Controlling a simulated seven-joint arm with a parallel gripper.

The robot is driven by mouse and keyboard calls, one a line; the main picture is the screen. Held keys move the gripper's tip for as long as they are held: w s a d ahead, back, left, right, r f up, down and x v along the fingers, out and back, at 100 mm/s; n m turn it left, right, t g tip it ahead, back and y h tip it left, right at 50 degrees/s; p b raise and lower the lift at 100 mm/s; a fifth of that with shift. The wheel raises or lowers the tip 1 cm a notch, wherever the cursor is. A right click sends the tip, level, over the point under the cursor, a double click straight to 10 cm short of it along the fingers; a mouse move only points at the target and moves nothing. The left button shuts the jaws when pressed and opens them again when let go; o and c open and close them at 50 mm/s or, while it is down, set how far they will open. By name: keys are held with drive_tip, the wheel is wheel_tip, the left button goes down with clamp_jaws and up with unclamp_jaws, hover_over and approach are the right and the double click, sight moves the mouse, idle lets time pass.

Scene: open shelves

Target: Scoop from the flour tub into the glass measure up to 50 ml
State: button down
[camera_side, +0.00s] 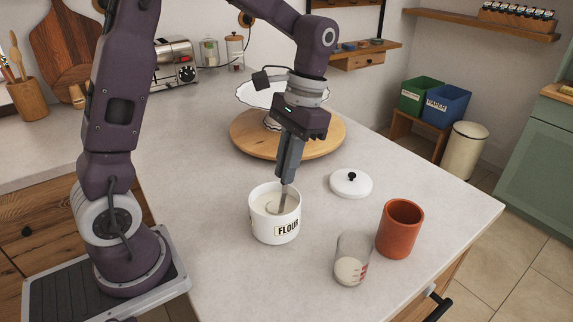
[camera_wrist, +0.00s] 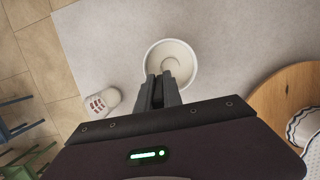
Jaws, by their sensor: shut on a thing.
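The white flour tub (camera_side: 275,226), labelled FLOUR, stands open on the counter with pale flour inside. It also shows in the wrist view (camera_wrist: 192,60). My gripper (camera_side: 288,178) points down just above the tub's mouth and is shut on a metal scoop (camera_side: 284,199), whose lower end is inside the tub. How full the scoop is cannot be told. The glass measure (camera_side: 351,260) stands to the right of the tub, with white flour in its lower part and red markings; the level against the marks is too small to read. It shows at the left in the wrist view (camera_wrist: 100,103).
A terracotta cup (camera_side: 400,229) stands close to the right of the glass measure. The tub's white lid (camera_side: 351,184) lies on the counter behind. A round wooden board (camera_side: 320,146) with a white scalloped dish (camera_side: 262,95) is behind my gripper. The front left counter is clear.

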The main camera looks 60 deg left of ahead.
drive_tip(key=v, duration=0.6)
drive_tip(key=shift+s, duration=0.3)
drive_tip(key=shift+s+v, duration=0.2)
drive_tip(key=shift+v, duration=0.7)
drive_tip(key=shift+s+v, duration=0.25)
drive_tip(key=shift+v, duration=0.7)
drive_tip(key=shift+s+v, duration=0.2)
drive_tip(key=shift+v, duration=0.7)
drive_tip(key=shift+r, duration=0.15)
drive_tip(key=shift+d, duration=0.1)
